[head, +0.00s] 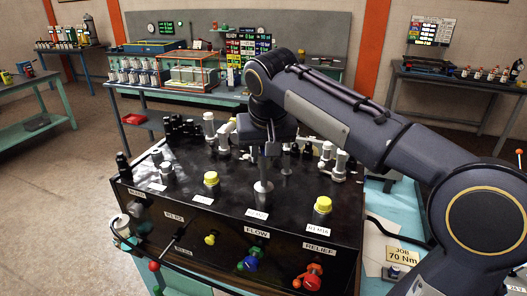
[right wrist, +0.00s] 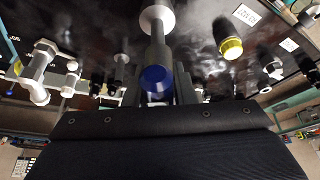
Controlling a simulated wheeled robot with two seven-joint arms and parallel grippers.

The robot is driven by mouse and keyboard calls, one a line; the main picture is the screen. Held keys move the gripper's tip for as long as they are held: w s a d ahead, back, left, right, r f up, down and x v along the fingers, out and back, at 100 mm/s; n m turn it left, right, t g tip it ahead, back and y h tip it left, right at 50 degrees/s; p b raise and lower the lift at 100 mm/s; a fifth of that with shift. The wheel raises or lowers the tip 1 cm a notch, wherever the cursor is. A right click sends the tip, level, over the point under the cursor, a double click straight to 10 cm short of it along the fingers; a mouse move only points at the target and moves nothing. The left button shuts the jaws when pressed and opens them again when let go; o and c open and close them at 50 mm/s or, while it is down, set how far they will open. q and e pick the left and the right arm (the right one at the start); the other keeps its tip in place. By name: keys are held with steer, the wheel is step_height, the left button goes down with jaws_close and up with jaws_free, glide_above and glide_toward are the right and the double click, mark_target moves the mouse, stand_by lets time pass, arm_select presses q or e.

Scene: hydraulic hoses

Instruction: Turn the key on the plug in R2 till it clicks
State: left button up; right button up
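The black manifold box (head: 290,238) stands on the bench, with a row of upright fittings on top. My right gripper (head: 270,150) points down over a silver plug (head: 263,190) in this row. The label (head: 256,214) in front of it is too small to read surely, so I cannot confirm R2. In the right wrist view, the plug (right wrist: 157,45) has a blue end between the fingers of my right gripper (right wrist: 157,88). The fingers flank it closely; whether they press on it is unclear. No separate key shows clearly. My left gripper is not in view.
Yellow-capped fittings (head: 211,183) and (head: 322,207) stand on either side of the plug. Grey fittings (head: 326,152) crowd the back of the box. Yellow, green and red knobs (head: 312,272) project from its front. A 70 Nm card (head: 402,257) lies at right.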

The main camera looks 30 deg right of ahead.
jaws_close()
steer(key=m, duration=0.2)
steer(key=m+h, duration=0.1)
steer(key=m, duration=0.1)
steer(key=shift+d+m+g+h, duration=0.1)
steer(key=shift+m+g+h, duration=0.2)
steer(key=shift+g, duration=0.1)
steer(key=shift+n, duration=0.7)
steer(key=o, duration=0.8)
jaws_free()
steer(key=shift+o, duration=0.2)
steer(key=v, duration=0.7)
steer(key=shift+s+r, duration=0.25)
steer(key=shift+r, duration=0.1)
